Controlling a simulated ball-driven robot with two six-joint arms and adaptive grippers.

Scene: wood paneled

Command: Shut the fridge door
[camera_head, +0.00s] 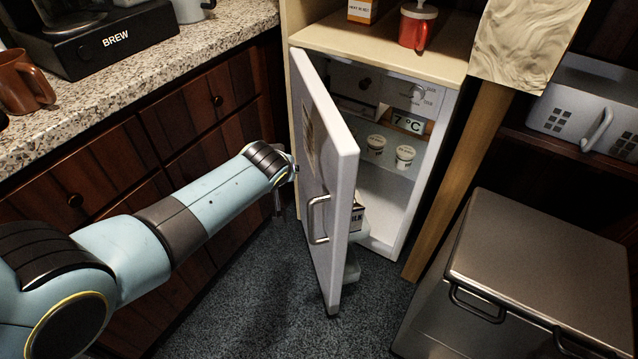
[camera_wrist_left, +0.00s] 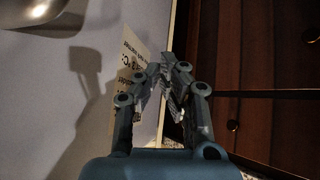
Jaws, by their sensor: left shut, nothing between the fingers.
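The small white fridge (camera_head: 385,225) stands with its door (camera_head: 325,165) swung open toward me. The door has a metal handle (camera_head: 318,220) and a paper notice on its outer face. My left gripper (camera_head: 279,205) is at the left side of the door, beside its outer face, mostly hidden behind my wrist in the head view. In the left wrist view my left gripper (camera_wrist_left: 173,68) has its fingers drawn together and empty, in front of the door's outer face (camera_wrist_left: 60,90) near the paper notice (camera_wrist_left: 130,70). I cannot tell whether it touches the door. My right gripper is not in view.
Wooden cabinets (camera_head: 150,150) under a speckled counter (camera_head: 150,70) stand close on the left. A metal bin (camera_head: 540,270) stands at the right. The dark carpet (camera_head: 265,285) in front of the door is clear.

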